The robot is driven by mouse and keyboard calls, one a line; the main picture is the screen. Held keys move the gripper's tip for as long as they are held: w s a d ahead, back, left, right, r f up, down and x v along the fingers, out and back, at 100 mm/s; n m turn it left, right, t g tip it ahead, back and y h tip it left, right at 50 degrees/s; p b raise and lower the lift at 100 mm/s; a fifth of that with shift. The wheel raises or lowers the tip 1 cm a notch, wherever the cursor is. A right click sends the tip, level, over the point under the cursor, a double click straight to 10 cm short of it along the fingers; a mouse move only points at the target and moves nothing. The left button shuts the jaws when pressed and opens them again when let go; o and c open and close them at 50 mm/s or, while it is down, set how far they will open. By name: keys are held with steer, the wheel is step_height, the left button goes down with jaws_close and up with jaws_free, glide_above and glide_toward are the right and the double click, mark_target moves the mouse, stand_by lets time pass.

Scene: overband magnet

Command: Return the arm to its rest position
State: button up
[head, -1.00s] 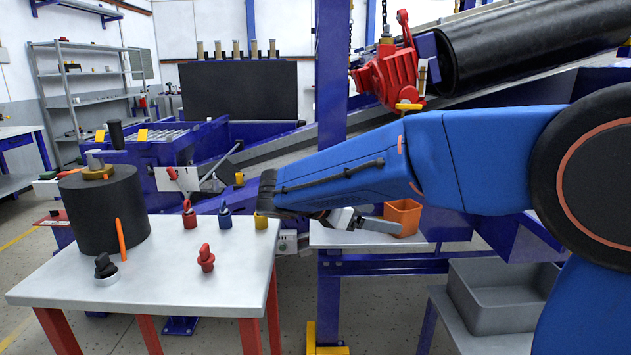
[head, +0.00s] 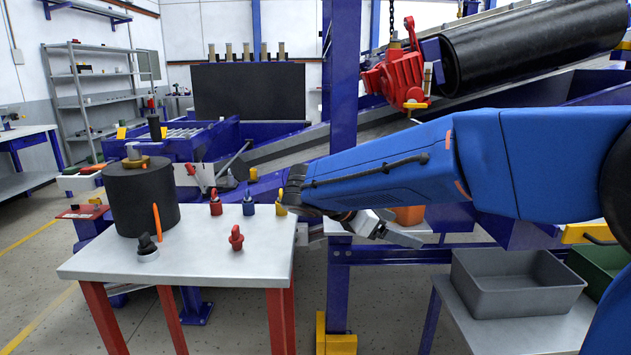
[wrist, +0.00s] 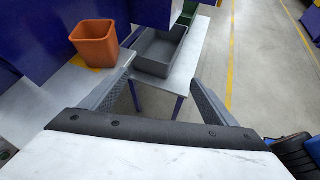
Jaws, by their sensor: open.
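My blue arm reaches in from the right in the head view, its wrist beside the right edge of the white-topped table. My gripper (head: 392,233) points right and slightly down, away from the table. In the wrist view both grey fingers (wrist: 162,90) stand wide apart with nothing between them. Beyond the fingers are the floor, an orange bin (wrist: 95,45) and a grey tray (wrist: 160,50).
The white-topped table (head: 200,268) holds a black cylinder (head: 142,200), a red shackle-like piece (head: 236,238) and several small coloured pieces. A blue post (head: 338,190) stands close behind my wrist. A grey tray (head: 515,290) sits on a low table at right.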

steer(key=s+d+f+m+g+y, duration=0.1)
steer(key=s+d+f+m+y, duration=0.3)
steer(key=s, duration=0.3)
steer(key=s+d+f+m+g+y, duration=0.1)
steer(key=s+d+f+m, duration=0.1)
steer(key=s+d+m, duration=0.35)
steer(key=s+f+m+t+y, duration=0.1)
steer(key=s+f+m+y, duration=0.2)
steer(key=s+m, duration=0.2)
steer(key=s+f+m+t+y, duration=0.1)
steer(key=s+f+m+y, duration=0.2)
steer(key=s+m, duration=0.3)
steer(key=s, duration=0.3)
steer(key=shift+s+d+f+t, duration=0.2)
steer(key=shift+d+f+t, duration=0.05)
steer(key=shift+d+t, duration=0.05)
